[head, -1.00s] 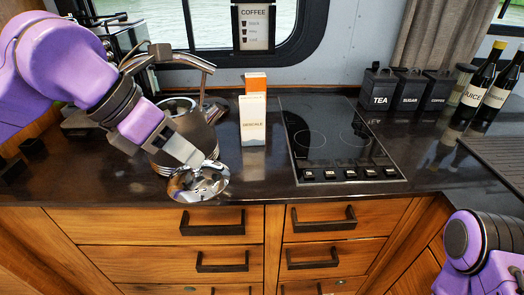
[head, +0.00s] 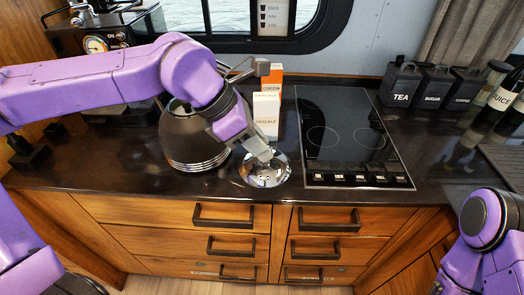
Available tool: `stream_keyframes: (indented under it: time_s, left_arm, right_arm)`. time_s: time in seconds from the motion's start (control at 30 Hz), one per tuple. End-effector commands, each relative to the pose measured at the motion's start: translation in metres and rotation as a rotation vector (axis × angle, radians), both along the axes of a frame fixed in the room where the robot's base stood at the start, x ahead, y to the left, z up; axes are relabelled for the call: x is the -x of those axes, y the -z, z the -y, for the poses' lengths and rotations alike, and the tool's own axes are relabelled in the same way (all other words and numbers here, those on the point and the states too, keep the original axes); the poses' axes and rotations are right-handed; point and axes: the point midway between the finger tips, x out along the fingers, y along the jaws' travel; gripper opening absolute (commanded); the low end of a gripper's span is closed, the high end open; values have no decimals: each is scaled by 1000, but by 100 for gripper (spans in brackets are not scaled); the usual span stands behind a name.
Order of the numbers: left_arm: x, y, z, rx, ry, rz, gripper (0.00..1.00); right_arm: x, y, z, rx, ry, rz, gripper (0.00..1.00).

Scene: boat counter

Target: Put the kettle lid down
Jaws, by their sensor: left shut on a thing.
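The kettle lid (head: 266,174) is a shiny round metal piece at the front of the dark counter, just left of the hob. My left gripper (head: 262,157) reaches down to it from above and is shut on it. The lid is at or very near the counter top; I cannot tell whether it touches. The kettle (head: 190,140), dark with a metal base band, stands left of the lid, its top partly hidden by my left arm. My right arm shows at the lower right, but its gripper is out of view.
A white descale box (head: 266,115) and an orange cocoa box (head: 270,76) stand behind the lid. The black hob (head: 350,137) lies to the right. Canisters (head: 437,87) and bottles (head: 507,95) stand at the back right. The counter's front edge is close to the lid.

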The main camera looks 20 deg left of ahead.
Motion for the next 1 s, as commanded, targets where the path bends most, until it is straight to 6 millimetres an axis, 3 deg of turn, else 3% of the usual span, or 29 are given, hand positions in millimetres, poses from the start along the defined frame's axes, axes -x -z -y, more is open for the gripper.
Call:
stream_keyframes:
  time_s: [0.03,0.13,0.33,0.53,0.7,1.0]
  left_arm:
    - [-15,1,-5,-1,-4,-6,0]
    - [-43,15,-14,-3,-4,-8,0]
    - [-74,58,-24,-2,-3,-5,0]
    - [-91,80,-29,-3,-3,-6,0]
    - [-90,107,-29,-1,-2,-2,0]
    - [-90,111,-29,0,-2,0,0]
  right_arm:
    - [0,-12,0,0,0,0,43]
    - [0,-22,0,0,0,0,43]
    - [0,-31,0,1,0,1,43]
    - [0,-38,0,0,0,0,43]
    - [0,-40,0,0,0,0,43]
    - [0,-38,0,0,0,0,43]
